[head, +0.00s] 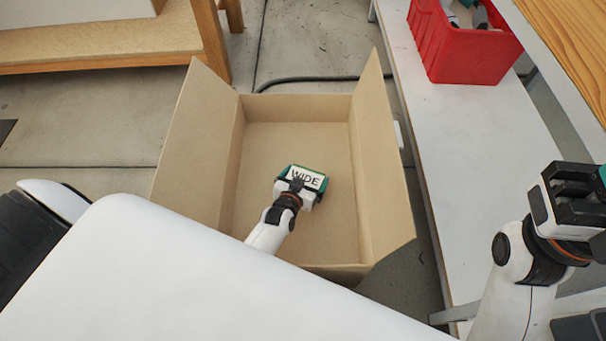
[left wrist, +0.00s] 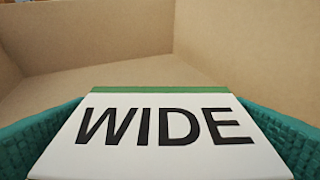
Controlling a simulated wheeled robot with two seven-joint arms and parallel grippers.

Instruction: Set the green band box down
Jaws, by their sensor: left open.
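The green band box (head: 308,178) has a white top lettered "WIDE" and a green edge. It is inside the open cardboard carton (head: 262,215), near the middle of the carton floor. In the left wrist view the box (left wrist: 165,135) fills the lower middle, with its green band along the far edge. My left gripper (head: 303,181) reaches down into the carton and is open, its teal fingers on either side of the box. The box's underside is hidden, so I cannot tell its contact with the floor. My right gripper (head: 574,192) is at the right, away from the carton; its jaw gap is unclear.
The carton's side flaps stand spread outward, and its floor is bare around the box. A white bench (head: 455,150) runs along the right with a red bin (head: 462,48) holding items. A wooden-legged table (head: 110,40) stands at the upper left. A dark cable lies behind the carton.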

